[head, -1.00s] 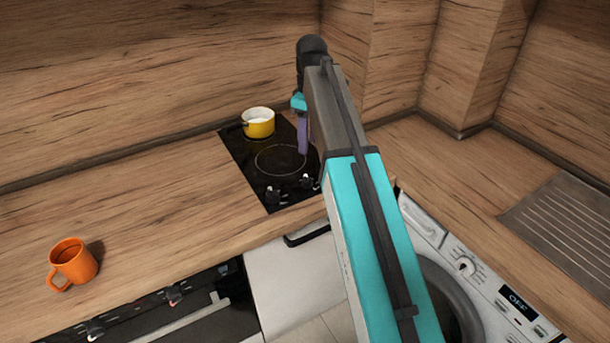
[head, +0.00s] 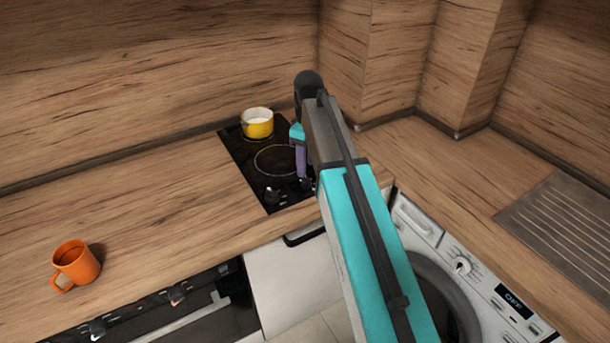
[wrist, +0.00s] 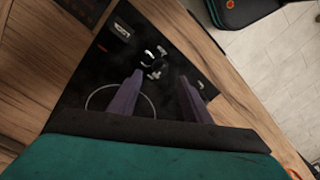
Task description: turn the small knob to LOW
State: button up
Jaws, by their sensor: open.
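The black hob (head: 240,155) is set in the wooden counter, with two dark knobs near its front edge. The left knob (head: 272,195) stands clear; the right knob (head: 306,184) is close under my gripper's purple fingers (head: 302,172) and partly hidden. I cannot tell which knob is the small one. In the wrist view my gripper (wrist: 160,77) is open and empty, its fingers apart over the hob. A dark knob with white marks (wrist: 152,56) shows just beyond the fingertips, apart from them. The labels are too blurred to read.
A yellow pot (head: 258,126) stands at the back of the hob. An orange mug (head: 76,262) is on the counter at left. A washing machine (head: 440,240) is at right, near a ribbed drainboard (head: 570,222). The counter between mug and hob is clear.

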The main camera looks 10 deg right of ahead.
aim_at(306, 182)
jog(key=shift+s+a+f+p, duration=0.1)
jog(key=shift+f+p, duration=0.5)
jog(key=shift+f, duration=2.35)
jog(key=c, duration=1)
